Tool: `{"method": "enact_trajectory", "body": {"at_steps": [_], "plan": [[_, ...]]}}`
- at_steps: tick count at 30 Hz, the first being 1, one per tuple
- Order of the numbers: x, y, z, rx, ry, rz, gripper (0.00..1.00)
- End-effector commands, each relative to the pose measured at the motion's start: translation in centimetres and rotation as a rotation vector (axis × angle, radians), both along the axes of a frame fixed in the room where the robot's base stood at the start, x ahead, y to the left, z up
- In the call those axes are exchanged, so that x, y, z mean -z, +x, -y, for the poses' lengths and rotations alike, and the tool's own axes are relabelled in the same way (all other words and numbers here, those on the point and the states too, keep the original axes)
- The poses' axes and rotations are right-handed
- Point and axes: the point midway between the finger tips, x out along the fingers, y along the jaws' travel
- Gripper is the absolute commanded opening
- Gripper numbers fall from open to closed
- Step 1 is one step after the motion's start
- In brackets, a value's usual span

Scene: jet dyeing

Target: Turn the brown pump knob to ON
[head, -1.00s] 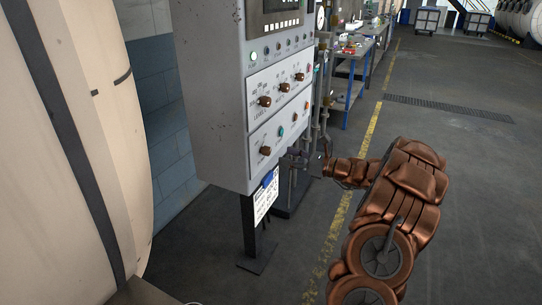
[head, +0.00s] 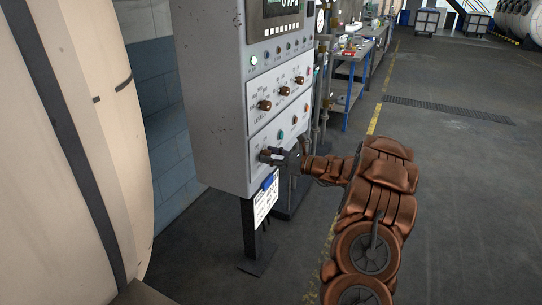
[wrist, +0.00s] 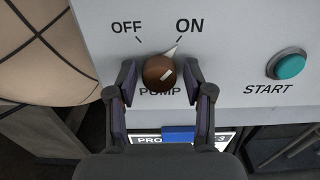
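The brown pump knob (wrist: 159,73) sits on the grey control panel (wrist: 225,30), above the PUMP label, in the wrist view. Its pale pointer (wrist: 170,51) leans up and right, toward the ON tick and away from OFF. My gripper (wrist: 158,72) is open, with one finger on each side of the knob and a small gap showing on both sides. In the head view my gripper (head: 269,155) is at the lower left of the panel and hides the pump knob.
A teal START button (wrist: 288,65) is right of the knob. Other brown knobs (head: 265,105) and a display (head: 278,15) are higher on the panel. A large cream vessel (head: 60,130) stands at the left. Pipes and a blue-legged bench (head: 350,85) are behind; the floor right is open.

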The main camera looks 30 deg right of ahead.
Motion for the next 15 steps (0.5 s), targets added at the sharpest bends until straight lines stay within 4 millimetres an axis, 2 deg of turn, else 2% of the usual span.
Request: {"method": "enact_trajectory", "body": {"at_steps": [2,13,15], "plan": [[0.0,-0.01,0.02,0.0,0.0,0.0,0.4],[-0.01,-0.01,0.05,0.001,0.0,0.0,0.01],[-0.01,-0.01,0.06,0.001,0.0,0.0,0.0]]}}
